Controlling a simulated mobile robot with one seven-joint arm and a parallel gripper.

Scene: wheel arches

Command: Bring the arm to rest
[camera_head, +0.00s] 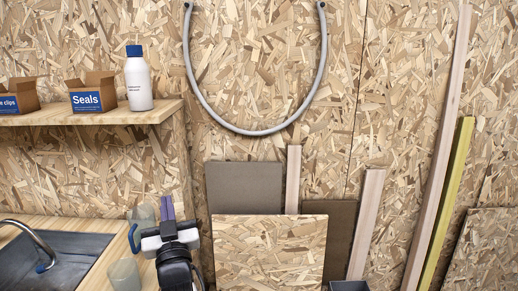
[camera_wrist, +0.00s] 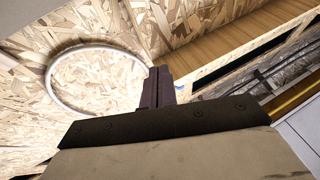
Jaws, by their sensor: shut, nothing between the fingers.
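My gripper (camera_head: 168,208) is at the lower middle-left of the head view, with its purple fingers pointing up and held together. Nothing is between the fingers. In the wrist view the dark fingers (camera_wrist: 158,86) stand closed at the centre. My gripper is in front of the right end of the wooden counter (camera_head: 121,240), and my arm below it runs out of the bottom of the picture.
A steel sink (camera_head: 75,262) with a tap and two translucent cups (camera_head: 124,274) are left of my arm. A shelf (camera_head: 110,117) above holds boxes and a white bottle (camera_head: 138,82). Boards (camera_head: 268,250) and timber lean right. A grey hose (camera_head: 245,131) hangs on the wall.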

